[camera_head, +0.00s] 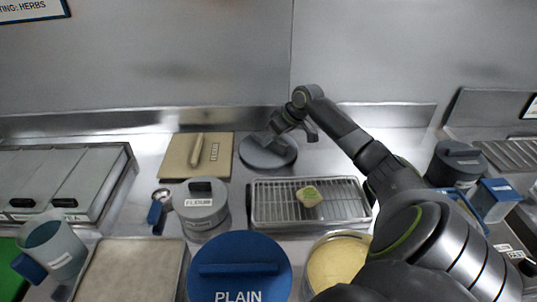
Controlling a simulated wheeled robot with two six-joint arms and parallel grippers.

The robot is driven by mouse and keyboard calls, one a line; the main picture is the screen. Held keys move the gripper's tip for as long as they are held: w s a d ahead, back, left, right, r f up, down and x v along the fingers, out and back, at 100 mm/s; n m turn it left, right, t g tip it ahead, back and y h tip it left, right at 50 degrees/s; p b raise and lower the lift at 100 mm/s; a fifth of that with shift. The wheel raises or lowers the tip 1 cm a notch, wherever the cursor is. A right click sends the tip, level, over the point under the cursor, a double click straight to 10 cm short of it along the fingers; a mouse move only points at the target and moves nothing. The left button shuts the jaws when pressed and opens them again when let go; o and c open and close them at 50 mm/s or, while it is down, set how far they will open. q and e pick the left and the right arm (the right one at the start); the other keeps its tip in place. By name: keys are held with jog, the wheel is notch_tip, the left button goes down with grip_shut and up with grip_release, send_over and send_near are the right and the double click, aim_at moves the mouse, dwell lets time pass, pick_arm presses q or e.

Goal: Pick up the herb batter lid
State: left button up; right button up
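A round dark grey lid (282,157) lies on the steel counter near the back wall, and no label on it is readable. It may be the herb batter lid. My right gripper (268,139) reaches over from the right and is at the top of this lid, hiding its handle. I cannot tell whether its fingers are closed on the handle. A blue lid marked PLAIN (240,283) is at the front centre. An uncovered bowl of yellow batter (337,264) stands right of it. My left gripper is not in view.
A wire rack tray (262,218) with a small herb-topped piece (309,196) lies below the dark lid. A board (178,158) and a lidded grey canister (201,211) are to its left. Another dark-lidded pot (455,160) and blue box (494,199) stand right.

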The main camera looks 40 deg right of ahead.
jog(key=shift+f, duration=0.1)
grip_shut()
dwell(0.4)
